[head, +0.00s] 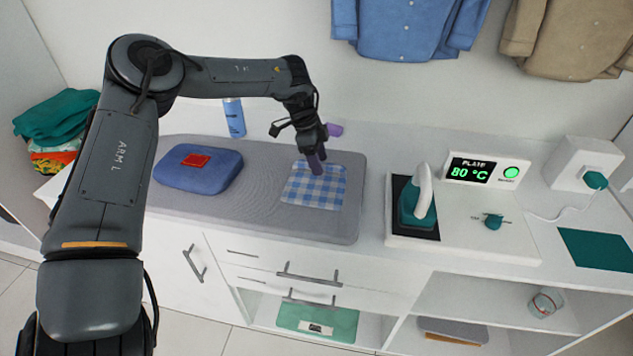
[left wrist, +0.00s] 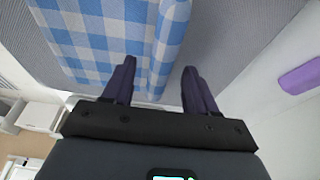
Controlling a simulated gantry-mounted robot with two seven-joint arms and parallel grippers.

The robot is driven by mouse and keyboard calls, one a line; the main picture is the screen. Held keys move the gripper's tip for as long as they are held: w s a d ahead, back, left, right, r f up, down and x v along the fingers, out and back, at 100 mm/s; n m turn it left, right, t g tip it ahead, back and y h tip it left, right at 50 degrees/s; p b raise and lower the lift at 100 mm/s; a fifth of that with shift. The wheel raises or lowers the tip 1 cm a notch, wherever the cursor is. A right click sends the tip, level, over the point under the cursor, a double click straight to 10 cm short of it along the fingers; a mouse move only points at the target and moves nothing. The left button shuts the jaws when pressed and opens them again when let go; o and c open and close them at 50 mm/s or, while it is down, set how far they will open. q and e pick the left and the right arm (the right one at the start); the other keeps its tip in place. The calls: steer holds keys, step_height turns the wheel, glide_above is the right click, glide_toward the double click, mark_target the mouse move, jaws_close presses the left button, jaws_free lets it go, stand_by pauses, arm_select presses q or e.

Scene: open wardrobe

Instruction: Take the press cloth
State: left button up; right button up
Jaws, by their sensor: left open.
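The press cloth, a blue and white checked cloth (head: 312,189), lies on the grey ironing board (head: 260,217) near its right end. My left gripper (head: 317,163) points down at the cloth's far side. In the left wrist view, the jaws (left wrist: 159,66) are apart with nothing gripped, and an edge of the cloth (left wrist: 110,35) runs between them. One finger is over the cloth and the other over bare board. I cannot tell whether the fingers touch the cloth. My right gripper is not in view.
A folded blue garment with a red patch (head: 200,170) lies left on the board. A blue bottle (head: 234,117) and a purple object (head: 334,129) are behind. The teal iron (head: 417,205) stands right, beside a display reading 80 °C (head: 470,172). Shirts (head: 410,25) hang above.

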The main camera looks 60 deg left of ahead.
arm_select(q)
jaws_close()
stand_by(1.4)
